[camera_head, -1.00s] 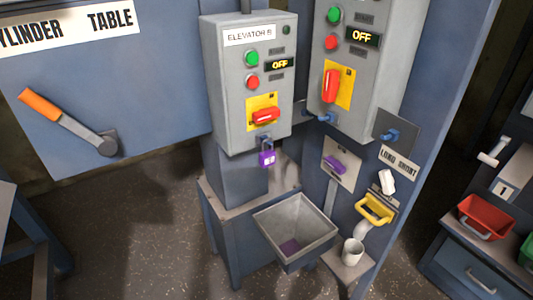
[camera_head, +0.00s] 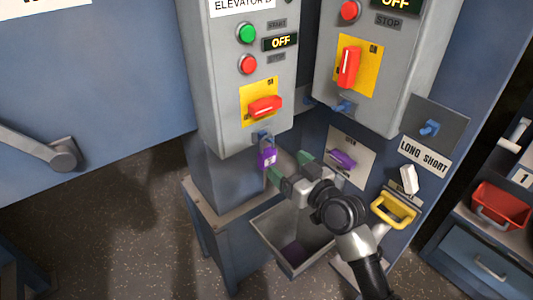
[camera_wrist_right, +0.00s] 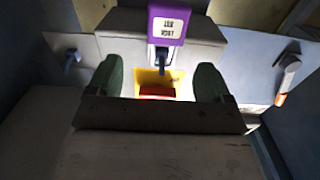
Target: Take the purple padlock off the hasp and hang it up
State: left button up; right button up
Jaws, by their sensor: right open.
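The purple padlock (camera_head: 267,157) hangs by its shackle from the blue hasp (camera_head: 262,138) under the ELEVATOR B box (camera_head: 232,120). In the right wrist view the padlock (camera_wrist_right: 167,26) appears upside down, with a white label. My right gripper (camera_head: 289,166) is open, its green fingertips just right of and slightly below the padlock. In the right wrist view the jaws (camera_wrist_right: 160,82) are empty and the padlock lies beyond them. A blue peg (camera_head: 430,128) stands on a dark plate at the right. My left gripper is not in view.
A grey hopper (camera_head: 262,235) stands below my right gripper. The neighbouring box (camera_head: 366,100) has a red switch and a blue hasp (camera_head: 343,106). A purple handle (camera_head: 342,158) sits on a plate below it. A yellow handle (camera_head: 394,208) and red bin (camera_head: 500,205) are at the right.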

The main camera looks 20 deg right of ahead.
aim_at(270, 154)
jog(key=x, duration=0.5)
jog(key=p+x, duration=0.1)
jog(key=x, duration=0.1)
jog(key=shift+w+a+f, duration=0.15)
jog(key=shift+w+a, duration=0.1)
jog(key=shift+a, duration=0.2)
jog(key=shift+s, duration=0.1)
jog(key=shift+c, duration=0.3)
jog(key=c, duration=1)
